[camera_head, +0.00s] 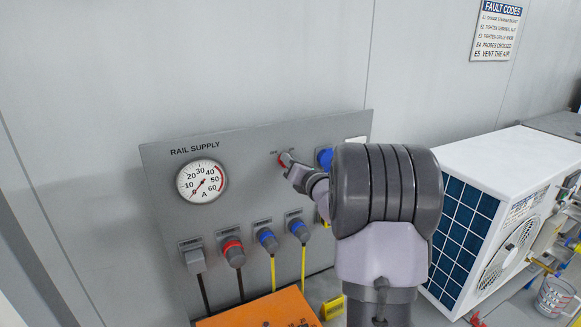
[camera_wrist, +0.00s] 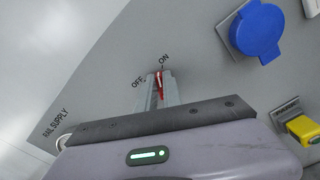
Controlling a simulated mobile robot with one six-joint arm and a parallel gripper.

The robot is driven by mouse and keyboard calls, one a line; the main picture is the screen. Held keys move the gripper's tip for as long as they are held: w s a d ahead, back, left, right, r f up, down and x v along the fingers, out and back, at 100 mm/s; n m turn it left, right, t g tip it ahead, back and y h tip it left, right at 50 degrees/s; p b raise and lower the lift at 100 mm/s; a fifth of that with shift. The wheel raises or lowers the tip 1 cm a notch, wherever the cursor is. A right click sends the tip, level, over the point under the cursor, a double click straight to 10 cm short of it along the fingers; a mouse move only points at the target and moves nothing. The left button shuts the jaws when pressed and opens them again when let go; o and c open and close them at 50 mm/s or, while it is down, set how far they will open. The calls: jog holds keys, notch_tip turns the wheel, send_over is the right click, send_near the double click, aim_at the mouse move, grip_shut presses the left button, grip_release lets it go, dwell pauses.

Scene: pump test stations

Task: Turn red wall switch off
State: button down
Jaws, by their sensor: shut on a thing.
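The red switch (camera_head: 283,159) sits on the grey RAIL SUPPLY panel (camera_head: 160,190) on the wall. In the wrist view the red switch lever (camera_wrist: 158,86) stands between my two fingers, with the OFF label to its left and the ON label to its upper right. My gripper (camera_wrist: 158,90) is shut on the lever. Its upper end leans toward ON, though the fingers hide part of it. In the head view my gripper (camera_head: 289,165) reaches the switch from the right, and my wrist hides the panel's right part.
A round gauge (camera_head: 202,181) is left of the switch, its needle near 0. Several plugs, including a red one (camera_head: 233,252), line the panel below. A blue cover (camera_wrist: 258,33) is right of the switch. A white unit (camera_head: 500,180) and an orange box (camera_head: 265,311) stand nearby.

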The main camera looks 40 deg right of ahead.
jog(key=n+b, duration=0.9)
jog(key=b, duration=0.2)
jog(key=a+n+b, duration=0.1)
jog(key=n+b, duration=0.4)
jog(key=b, duration=0.1)
jog(key=shift+w+f+n, duration=0.1)
jog(key=shift+f+n, duration=0.1)
jog(key=shift+n, duration=0.1)
jog(key=shift+b, duration=0.4)
jog(key=c, duration=1.5)
grip_release()
jog(key=shift+r, duration=0.1)
jog(key=p+v, duration=0.1)
jog(key=v, duration=1.6)
jog(key=shift+s, duration=0.2)
